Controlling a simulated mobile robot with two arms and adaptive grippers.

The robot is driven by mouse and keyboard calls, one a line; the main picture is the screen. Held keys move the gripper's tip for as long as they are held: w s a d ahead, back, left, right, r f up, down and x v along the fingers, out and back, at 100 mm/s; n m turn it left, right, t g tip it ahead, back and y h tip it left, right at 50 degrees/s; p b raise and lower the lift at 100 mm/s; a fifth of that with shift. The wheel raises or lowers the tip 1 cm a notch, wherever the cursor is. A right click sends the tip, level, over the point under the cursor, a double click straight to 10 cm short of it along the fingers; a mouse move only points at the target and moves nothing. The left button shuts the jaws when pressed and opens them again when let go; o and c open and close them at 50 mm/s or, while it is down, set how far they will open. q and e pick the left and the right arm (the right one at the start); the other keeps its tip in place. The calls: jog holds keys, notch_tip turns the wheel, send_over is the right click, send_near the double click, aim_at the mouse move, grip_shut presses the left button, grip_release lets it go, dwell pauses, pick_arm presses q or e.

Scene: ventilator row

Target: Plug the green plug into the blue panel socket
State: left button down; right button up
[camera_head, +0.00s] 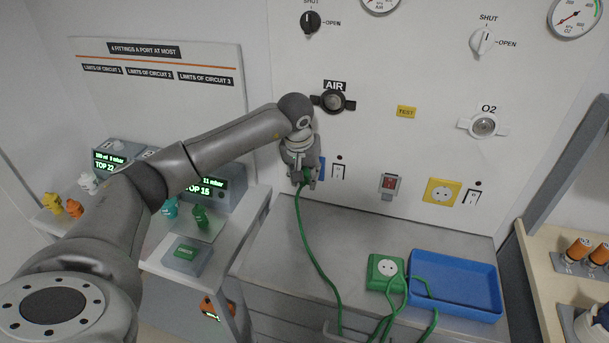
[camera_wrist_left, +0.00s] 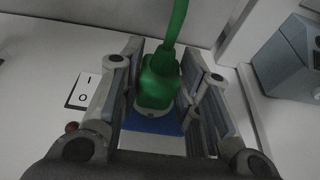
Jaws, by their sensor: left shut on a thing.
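My left gripper (camera_head: 302,181) is shut on the green plug (camera_head: 306,176) at the wall panel, just left of a rocker switch. In the left wrist view the green plug (camera_wrist_left: 159,82) sits between the fingers of the left gripper (camera_wrist_left: 160,95), its cord running up and away. The blue panel socket (camera_head: 322,168) is mostly hidden behind the gripper; a blue strip of it shows beyond the plug in the wrist view (camera_wrist_left: 152,124). I cannot tell whether the plug is seated in it or just in front. My right gripper is not in view.
A yellow socket (camera_head: 441,192) and a red switch (camera_head: 389,184) are to the right on the panel. A green socket box (camera_head: 386,271) and a blue tray (camera_head: 480,289) with green cord stand on the grey counter (camera_head: 282,240). Monitors and coloured fittings are at left.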

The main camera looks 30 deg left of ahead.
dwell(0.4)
pick_arm(q)
jog(key=c, duration=1)
grip_release()
jog(key=v, duration=1.2)
